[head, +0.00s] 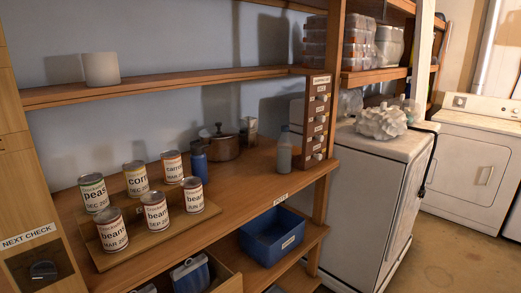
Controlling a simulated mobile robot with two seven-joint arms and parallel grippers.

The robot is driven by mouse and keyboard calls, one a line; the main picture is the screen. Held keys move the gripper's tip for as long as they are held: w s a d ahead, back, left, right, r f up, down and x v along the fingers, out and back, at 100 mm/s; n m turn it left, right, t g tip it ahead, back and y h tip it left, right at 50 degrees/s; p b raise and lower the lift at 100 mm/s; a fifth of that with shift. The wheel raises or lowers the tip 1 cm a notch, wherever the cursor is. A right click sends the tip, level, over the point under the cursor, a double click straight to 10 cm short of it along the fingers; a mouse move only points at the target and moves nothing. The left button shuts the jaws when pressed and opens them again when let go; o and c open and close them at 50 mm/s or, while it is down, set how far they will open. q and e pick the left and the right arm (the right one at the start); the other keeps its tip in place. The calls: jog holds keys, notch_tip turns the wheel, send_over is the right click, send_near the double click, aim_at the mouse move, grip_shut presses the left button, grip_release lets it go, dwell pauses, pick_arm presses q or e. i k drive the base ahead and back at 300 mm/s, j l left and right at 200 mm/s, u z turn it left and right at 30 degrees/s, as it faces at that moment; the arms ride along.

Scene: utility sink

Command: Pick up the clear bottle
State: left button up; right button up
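A clear bottle (284,152) with a bluish cap stands upright on the right part of the wooden shelf. It is just left of a narrow column of small drawers and near the shelf's front edge. Neither of my grippers shows in the head view.
Several labelled cans (156,212) stand on a wooden riser (150,244) at the left of the shelf. A blue bottle (199,163) and a copper-coloured pot (222,148) stand behind. A blue bin (271,235) sits below.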

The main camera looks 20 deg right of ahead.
aim_at(284, 145)
jog(key=i+l+u, duration=0.1)
jog(key=l, duration=0.25)
jog(key=i+l+u, duration=0.15)
jog(key=l, duration=0.2)
jog(key=i+l+u, duration=0.1)
jog(key=l, duration=0.25)
jog(key=i+l, duration=0.1)
jog(key=l, duration=0.25)
jog(key=i+l+u, duration=0.1)
jog(key=l, duration=0.25)
jog(key=i+l, duration=0.15)
jog(key=l, duration=0.2)
